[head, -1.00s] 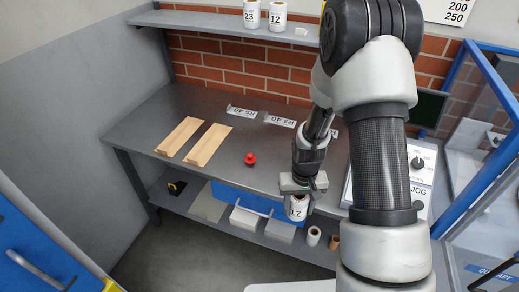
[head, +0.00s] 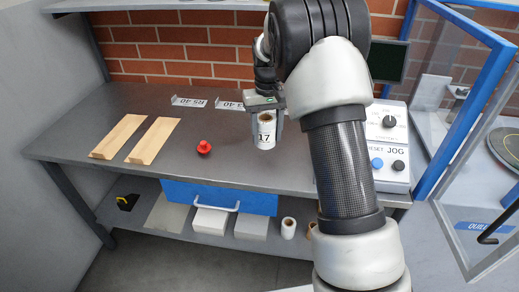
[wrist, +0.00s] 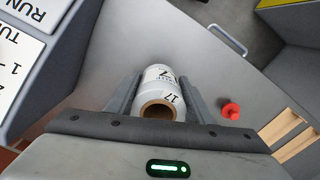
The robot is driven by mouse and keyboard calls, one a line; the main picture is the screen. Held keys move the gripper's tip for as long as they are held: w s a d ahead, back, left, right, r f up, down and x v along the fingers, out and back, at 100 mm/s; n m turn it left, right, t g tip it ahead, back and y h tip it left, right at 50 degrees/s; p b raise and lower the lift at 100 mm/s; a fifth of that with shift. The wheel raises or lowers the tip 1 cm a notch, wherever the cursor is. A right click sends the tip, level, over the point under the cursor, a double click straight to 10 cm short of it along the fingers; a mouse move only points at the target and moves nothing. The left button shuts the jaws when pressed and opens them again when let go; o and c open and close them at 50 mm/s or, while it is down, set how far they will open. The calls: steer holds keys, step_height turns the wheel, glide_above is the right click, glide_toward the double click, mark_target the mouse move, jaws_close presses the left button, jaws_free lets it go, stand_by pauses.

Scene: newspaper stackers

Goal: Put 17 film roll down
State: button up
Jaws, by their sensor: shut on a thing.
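The film roll marked 17 (head: 265,132) is a white roll with a brown core, held upright in my gripper (head: 266,110). My gripper is shut on it, with one finger on each side of it. In the wrist view the roll (wrist: 162,92) sits between the fingers (wrist: 160,100), its open core facing the camera. In the head view the roll appears over the grey workbench top (head: 232,160). I cannot tell whether its lower end touches the bench.
A red knob (head: 204,147) and two wooden strips (head: 153,141) are to the left on the bench. A control panel (head: 388,150) stands to the right. Labelled brackets (head: 195,102) line the back. A lower shelf holds a white roll (head: 288,228). The bench between knob and panel is mostly clear.

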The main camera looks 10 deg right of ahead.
step_height(320, 180, down, 6)
steer(key=shift+r+b, duration=0.1)
steer(key=shift+b, duration=0.4)
steer(key=o, duration=1.2)
steer(key=shift+f, duration=0.2)
